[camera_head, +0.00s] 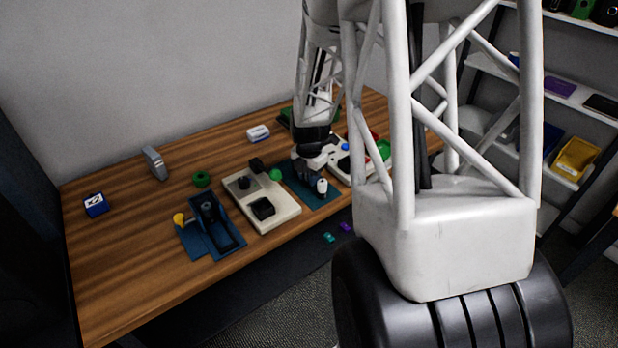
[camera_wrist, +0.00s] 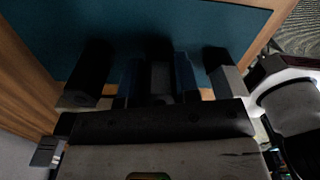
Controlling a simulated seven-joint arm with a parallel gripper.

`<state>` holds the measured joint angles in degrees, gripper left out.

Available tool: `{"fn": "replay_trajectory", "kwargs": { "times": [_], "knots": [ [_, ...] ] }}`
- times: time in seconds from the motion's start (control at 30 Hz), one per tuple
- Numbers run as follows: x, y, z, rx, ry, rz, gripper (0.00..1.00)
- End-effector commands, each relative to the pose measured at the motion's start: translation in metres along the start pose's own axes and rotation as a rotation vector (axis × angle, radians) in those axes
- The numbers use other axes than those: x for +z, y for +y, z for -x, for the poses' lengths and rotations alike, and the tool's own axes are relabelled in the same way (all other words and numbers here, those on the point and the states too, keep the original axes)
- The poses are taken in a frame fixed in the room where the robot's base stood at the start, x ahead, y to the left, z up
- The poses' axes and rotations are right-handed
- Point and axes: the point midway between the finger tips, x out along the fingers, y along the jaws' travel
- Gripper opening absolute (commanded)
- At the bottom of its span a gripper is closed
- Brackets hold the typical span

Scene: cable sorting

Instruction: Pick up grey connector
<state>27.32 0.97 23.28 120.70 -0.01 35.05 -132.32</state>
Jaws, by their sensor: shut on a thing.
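My gripper (camera_wrist: 158,78) shows in the wrist view over a teal mat (camera_wrist: 150,25). A dark grey block, which looks like the grey connector (camera_wrist: 161,84), sits between narrow dark blue pieces in the middle of the jaws, and the gripper is shut on it. The shade makes its outline hard to see. In the head view my gripper (camera_head: 309,172) is low over the teal mat (camera_head: 328,198) at the right part of the table. The connector cannot be made out there. I cannot tell whether it touches the mat.
A beige board (camera_head: 284,212) with black parts and a green knob stands just left of the mat. A white cylinder (camera_head: 322,187) is close to my gripper. A blue tray (camera_head: 228,234) lies farther left on the wooden table (camera_head: 130,255). The table's left part is mostly clear.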

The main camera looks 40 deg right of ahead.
Motion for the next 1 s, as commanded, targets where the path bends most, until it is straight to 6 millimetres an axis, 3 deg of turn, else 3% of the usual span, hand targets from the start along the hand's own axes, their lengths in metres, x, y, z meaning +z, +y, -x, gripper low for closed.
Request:
{"fn": "replay_trajectory", "kwargs": {
  "times": [0.27, 0.8, 1.0],
  "knots": [
    [0.0, 0.0, 0.013, 0.001, -0.001, 0.0, 0.05],
    [0.0, 0.0, 0.086, 0.001, -0.001, 0.0, 0.05],
    [0.0, 0.0, 0.099, 0.001, -0.001, 0.0, 0.05]
  ]
}}
